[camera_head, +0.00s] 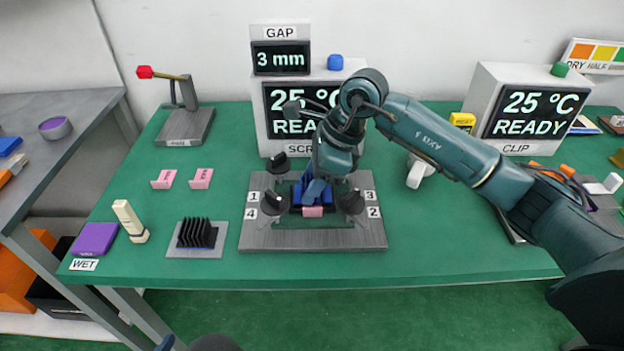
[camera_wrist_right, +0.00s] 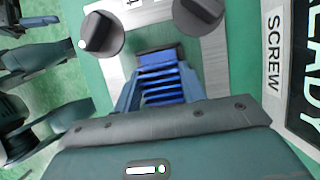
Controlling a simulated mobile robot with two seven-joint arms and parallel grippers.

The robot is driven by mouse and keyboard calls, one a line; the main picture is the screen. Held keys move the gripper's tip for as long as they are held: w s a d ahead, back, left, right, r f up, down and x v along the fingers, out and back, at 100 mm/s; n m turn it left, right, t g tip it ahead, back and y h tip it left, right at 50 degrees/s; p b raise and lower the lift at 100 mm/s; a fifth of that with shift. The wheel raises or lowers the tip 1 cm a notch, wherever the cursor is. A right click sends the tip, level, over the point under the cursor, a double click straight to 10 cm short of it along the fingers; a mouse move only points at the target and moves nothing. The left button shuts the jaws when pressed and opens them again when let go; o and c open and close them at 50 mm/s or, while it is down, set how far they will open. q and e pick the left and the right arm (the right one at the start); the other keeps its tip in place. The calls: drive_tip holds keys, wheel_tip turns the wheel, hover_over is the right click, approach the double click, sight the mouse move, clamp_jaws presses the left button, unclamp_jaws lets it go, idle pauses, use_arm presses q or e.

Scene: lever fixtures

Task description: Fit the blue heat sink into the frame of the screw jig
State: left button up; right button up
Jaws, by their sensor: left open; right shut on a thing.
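The screw jig (camera_head: 262,238) is a grey plate with several dark knobs beside labels 1 to 4, on the green table. My right gripper (camera_head: 312,190) reaches down over its middle, shut on the blue heat sink (camera_head: 298,192). In the right wrist view the heat sink's blue fins (camera_wrist_right: 162,82) show between the blue fingers, over the dark frame (camera_wrist_right: 157,52). I cannot tell whether the heat sink is seated or just above the frame. A pink piece (camera_head: 312,211) shows at its near side. My left gripper (camera_head: 168,343) is open, mostly cut off at the bottom edge.
A black heat sink (camera_head: 197,233) on a grey plate and a cream dispenser (camera_head: 130,221) stand left of the jig. Two pink pads (camera_head: 201,178) lie behind them. The SCREW display box (camera_head: 262,140) stands close behind the jig. The table's front strip is clear.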

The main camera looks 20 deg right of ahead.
use_arm(q)
drive_tip(key=shift+f+b, duration=0.3)
drive_tip(key=shift+f, duration=0.05)
use_arm(e)
drive_tip(key=shift+f, duration=0.4)
drive_tip(key=o, duration=1)
drive_tip(key=shift+d+r, duration=0.15)
drive_tip(key=shift+r, duration=0.2)
use_arm(q)
drive_tip(key=shift+s+a+r, duration=0.1)
drive_tip(key=shift+a+r, duration=0.05)
drive_tip(key=shift+r, duration=0.6)
use_arm(e)
drive_tip(key=v, duration=1.2)
drive_tip(key=shift+r, duration=0.2)
drive_tip(key=shift+s+d, duration=0.1)
